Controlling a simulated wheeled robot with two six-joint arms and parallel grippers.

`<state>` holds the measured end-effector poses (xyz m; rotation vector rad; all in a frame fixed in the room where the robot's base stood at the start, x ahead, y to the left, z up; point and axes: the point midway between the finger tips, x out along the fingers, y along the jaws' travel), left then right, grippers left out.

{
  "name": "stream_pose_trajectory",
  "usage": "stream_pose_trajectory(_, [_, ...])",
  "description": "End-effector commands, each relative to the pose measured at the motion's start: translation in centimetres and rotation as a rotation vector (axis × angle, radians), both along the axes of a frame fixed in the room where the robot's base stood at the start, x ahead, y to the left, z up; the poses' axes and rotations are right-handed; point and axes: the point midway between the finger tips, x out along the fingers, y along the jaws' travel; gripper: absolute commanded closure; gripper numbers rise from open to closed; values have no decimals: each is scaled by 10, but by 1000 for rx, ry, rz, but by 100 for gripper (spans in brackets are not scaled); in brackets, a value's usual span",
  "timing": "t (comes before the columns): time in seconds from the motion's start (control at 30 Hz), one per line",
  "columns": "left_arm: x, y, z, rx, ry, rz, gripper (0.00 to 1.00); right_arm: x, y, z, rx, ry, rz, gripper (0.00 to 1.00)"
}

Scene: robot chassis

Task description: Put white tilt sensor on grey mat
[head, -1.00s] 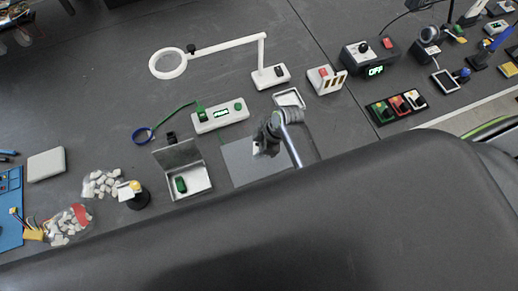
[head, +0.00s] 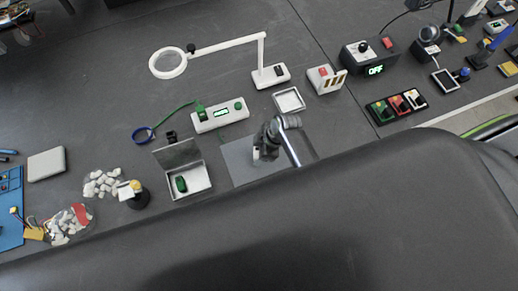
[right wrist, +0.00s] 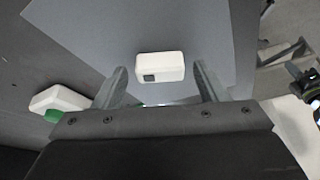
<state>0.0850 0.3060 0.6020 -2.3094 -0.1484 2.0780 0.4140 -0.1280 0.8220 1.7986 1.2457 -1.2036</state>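The white tilt sensor (right wrist: 160,66) is a small white block with a dark square on one face. In the right wrist view it is over the grey mat (right wrist: 90,35), between the ends of my right gripper's fingers, with a gap on each side. My right gripper (right wrist: 160,72) is open. In the head view my right gripper (head: 260,155) is low over the grey mat (head: 236,168), with a bit of the white sensor (head: 256,154) showing beside it. I cannot tell whether the sensor rests fully on the mat. My left gripper is not in view.
An open lidded box (head: 205,188) with a green item stands left of the mat. A white ring lamp (head: 168,63) stands farther back. My dark body hides the front.

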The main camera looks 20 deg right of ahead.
Motion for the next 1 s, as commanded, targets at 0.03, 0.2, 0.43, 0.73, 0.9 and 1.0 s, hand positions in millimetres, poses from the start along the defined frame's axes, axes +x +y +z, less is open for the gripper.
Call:
stream_pose_trajectory(0.03, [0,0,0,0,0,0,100,0,0,0,0,0,0,34])
stream_pose_trajectory(0.2, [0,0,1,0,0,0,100,0,0,2,0,0,0,34])
stream_pose_trajectory(0.43, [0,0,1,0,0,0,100,-1,-6,19,0,-3,0,34])
stream_pose_trajectory(0.73, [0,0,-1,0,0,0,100,-8,-24,64,-1,-4,-1,34])
stream_pose_trajectory(0.9, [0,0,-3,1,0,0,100,-12,-34,88,-1,-3,1,34])
stream_pose_trajectory(1.0, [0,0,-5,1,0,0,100,-13,-38,100,-1,-2,0,34])
